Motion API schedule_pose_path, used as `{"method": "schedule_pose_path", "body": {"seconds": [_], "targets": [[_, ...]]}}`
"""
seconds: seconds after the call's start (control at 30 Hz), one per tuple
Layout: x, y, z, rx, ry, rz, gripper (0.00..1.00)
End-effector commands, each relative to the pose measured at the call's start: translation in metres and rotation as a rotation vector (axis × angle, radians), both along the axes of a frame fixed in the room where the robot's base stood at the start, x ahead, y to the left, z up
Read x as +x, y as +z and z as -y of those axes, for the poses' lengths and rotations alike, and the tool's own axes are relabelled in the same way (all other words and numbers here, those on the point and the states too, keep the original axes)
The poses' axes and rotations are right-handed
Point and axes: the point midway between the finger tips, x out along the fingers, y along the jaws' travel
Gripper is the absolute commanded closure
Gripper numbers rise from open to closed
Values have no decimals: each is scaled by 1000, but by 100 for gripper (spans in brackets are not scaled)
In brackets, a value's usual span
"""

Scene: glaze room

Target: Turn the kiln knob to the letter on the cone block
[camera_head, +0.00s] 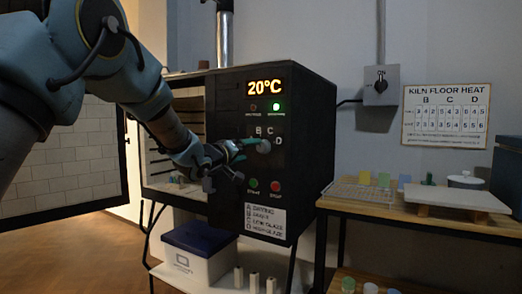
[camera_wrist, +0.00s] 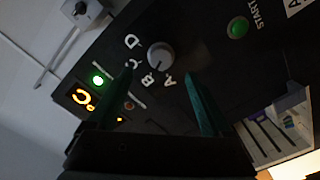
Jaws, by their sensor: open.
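The kiln (camera_head: 318,140) is a black box with its door open to the left. Its grey round knob (camera_head: 264,146) is on the front panel, with letters around it. In the wrist view the knob (camera_wrist: 161,57) has A, B, C and D beside it; I cannot tell which letter it points to. My gripper (camera_head: 240,152) is open at the panel, close to the knob. In the wrist view its teal fingers (camera_wrist: 158,74) are spread, tips just below the knob in the picture, empty. I cannot pick out the cone block for certain; small pale things (camera_head: 182,180) stand inside the kiln.
The display (camera_head: 265,88) reads 20°C, with a green light lit. Green (camera_head: 253,184) and red (camera_head: 275,186) buttons sit below the knob, above a letter card (camera_head: 264,222). The open door (camera_head: 65,155) is at left. A wooden table (camera_head: 400,213) stands at right.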

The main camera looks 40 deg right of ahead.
Motion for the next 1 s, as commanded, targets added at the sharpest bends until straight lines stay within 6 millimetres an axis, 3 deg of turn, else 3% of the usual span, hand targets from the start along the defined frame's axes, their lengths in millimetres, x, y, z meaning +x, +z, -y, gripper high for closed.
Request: {"method": "schedule_pose_path", "body": {"seconds": [0.2,0.43,0.83,1.0], "targets": [[10,1,42,2,-1,0,16],[19,0,70,3,1,0,16],[21,-1,77,2,2,0,16],[21,-1,77,2,2,0,34]]}}
